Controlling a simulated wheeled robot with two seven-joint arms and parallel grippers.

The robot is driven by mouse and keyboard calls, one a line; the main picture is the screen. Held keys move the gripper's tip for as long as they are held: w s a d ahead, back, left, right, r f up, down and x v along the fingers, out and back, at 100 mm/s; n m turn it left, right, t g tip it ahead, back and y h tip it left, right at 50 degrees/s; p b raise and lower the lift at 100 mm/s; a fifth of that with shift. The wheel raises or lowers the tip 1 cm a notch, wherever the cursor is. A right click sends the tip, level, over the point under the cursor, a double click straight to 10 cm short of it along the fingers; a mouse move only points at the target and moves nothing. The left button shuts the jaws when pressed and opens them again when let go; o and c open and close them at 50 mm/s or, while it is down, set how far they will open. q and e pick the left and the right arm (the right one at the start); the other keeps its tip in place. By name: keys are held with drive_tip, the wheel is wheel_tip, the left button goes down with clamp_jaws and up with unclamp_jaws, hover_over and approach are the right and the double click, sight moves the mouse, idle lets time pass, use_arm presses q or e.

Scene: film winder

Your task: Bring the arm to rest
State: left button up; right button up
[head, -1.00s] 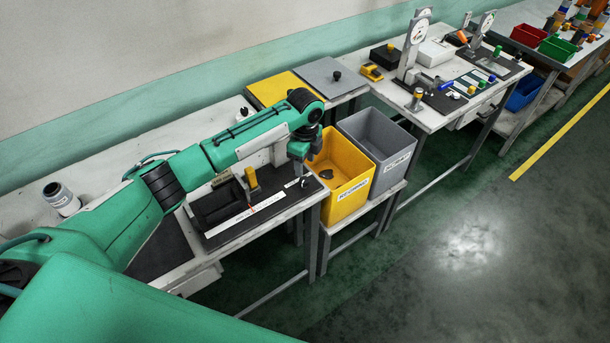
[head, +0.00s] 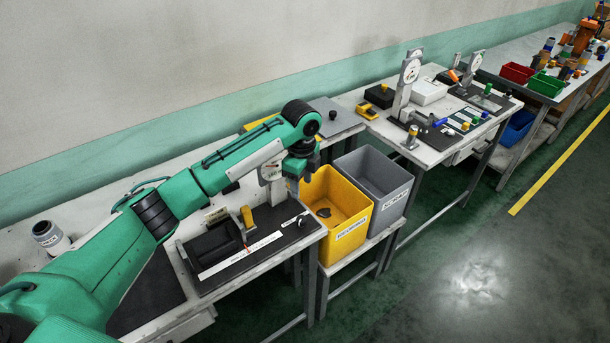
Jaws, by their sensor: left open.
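My left arm reaches in from the left, in green and black. Its left gripper (head: 303,166) points downward, above the back left of the yellow bin (head: 345,222). It is open, and I see nothing held in it. The fingertips are small and partly hidden by the wrist. Below the arm is a bench station with a black base (head: 262,251), a yellow upright piece (head: 247,217) and a white strip. My right gripper is not in view.
A small dark item (head: 323,212) lies in the yellow bin. A grey bin (head: 385,180) stands right beside it. A white canister (head: 47,234) stands at the left. Further benches with dial gauges (head: 411,70) run back right. The floor at right is clear.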

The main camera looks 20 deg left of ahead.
use_arm(q)
drive_tip(key=s+d+f+n+h, duration=0.1)
drive_tip(key=s+d+f+n, duration=0.1)
drive_tip(key=s+d+f, duration=0.3)
drive_tip(key=s+f+n+t+h, duration=0.1)
drive_tip(key=s+f+n, duration=0.15)
drive_tip(key=s, duration=0.45)
drive_tip(key=s+d+f+n+h, duration=0.1)
drive_tip(key=s+d+f+n, duration=0.15)
drive_tip(key=s+f, duration=0.3)
drive_tip(key=s+a+n+t+y, duration=0.1)
drive_tip(key=s+a+n, duration=0.3)
drive_tip(key=s, duration=0.3)
drive_tip(key=s+a+r+n+t+y, duration=0.1)
drive_tip(key=s+a+n, duration=0.3)
drive_tip(key=s, duration=0.3)
drive_tip(key=s+a+n+t+y, duration=0.1)
drive_tip(key=s+a+n, duration=0.3)
drive_tip(key=s, duration=0.3)
wheel_tip(320, 180, down, 29)
drive_tip(key=g, duration=0.2)
drive_tip(key=s+a+f+g, duration=0.1)
drive_tip(key=s+a+f, duration=0.2)
drive_tip(key=s+f, duration=1.6)
wheel_tip(320, 180, down, 2)
drive_tip(key=shift+s+f+m, duration=0.15)
drive_tip(key=shift+s+m, duration=0.2)
drive_tip(key=shift+m, duration=0.05)
